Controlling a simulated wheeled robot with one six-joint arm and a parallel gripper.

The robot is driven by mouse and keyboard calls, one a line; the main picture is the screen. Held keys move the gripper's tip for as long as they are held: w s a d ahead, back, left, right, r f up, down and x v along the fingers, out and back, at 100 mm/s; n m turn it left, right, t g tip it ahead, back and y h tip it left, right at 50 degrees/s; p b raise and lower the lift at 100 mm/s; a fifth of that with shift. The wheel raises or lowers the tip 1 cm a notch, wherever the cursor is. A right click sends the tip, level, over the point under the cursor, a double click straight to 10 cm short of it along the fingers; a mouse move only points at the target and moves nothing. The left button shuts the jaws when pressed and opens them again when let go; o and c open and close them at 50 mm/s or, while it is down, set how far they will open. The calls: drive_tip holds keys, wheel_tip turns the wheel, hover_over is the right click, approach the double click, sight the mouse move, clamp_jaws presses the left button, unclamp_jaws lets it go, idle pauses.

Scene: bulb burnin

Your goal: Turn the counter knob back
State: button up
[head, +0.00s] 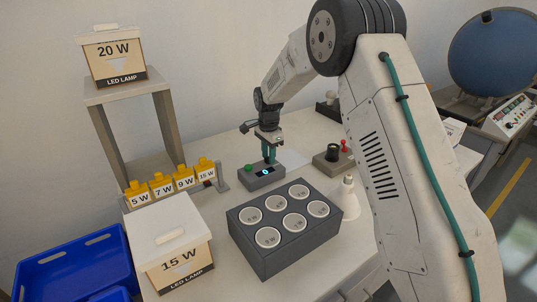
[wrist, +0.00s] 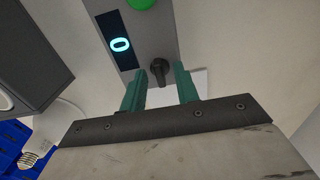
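The counter (head: 262,178) is a small grey box on the table with a green button (head: 248,167) and a lit display (head: 265,172). In the wrist view the display (wrist: 121,45) reads 0, and the black knob (wrist: 159,72) sits at the counter's near end. My gripper (head: 269,158) is over the counter, pointing down. In the wrist view my gripper (wrist: 161,80) is open, its two green fingers on either side of the knob with gaps to both. The knob is hidden by the fingers in the head view.
A dark block with several round lamp sockets (head: 236,228) stands in front of the counter, and a white bulb (head: 349,200) to its right. Yellow wattage-labelled holders (head: 162,187), a 15 W box (head: 172,255) and a post (head: 221,178) stand left. A black-knobbed device (head: 333,160) is right.

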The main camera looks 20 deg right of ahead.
drive_tip(key=shift+c, duration=0.3)
clamp_jaws()
drive_tip(key=shift+n, duration=0.4)
drive_tip(key=n, duration=0.3)
drive_tip(key=shift+n, duration=0.3)
drive_tip(key=n, duration=0.4)
drive_tip(key=shift+n, duration=0.3)
drive_tip(key=n, duration=0.4)
drive_tip(key=shift+n, duration=2.4)
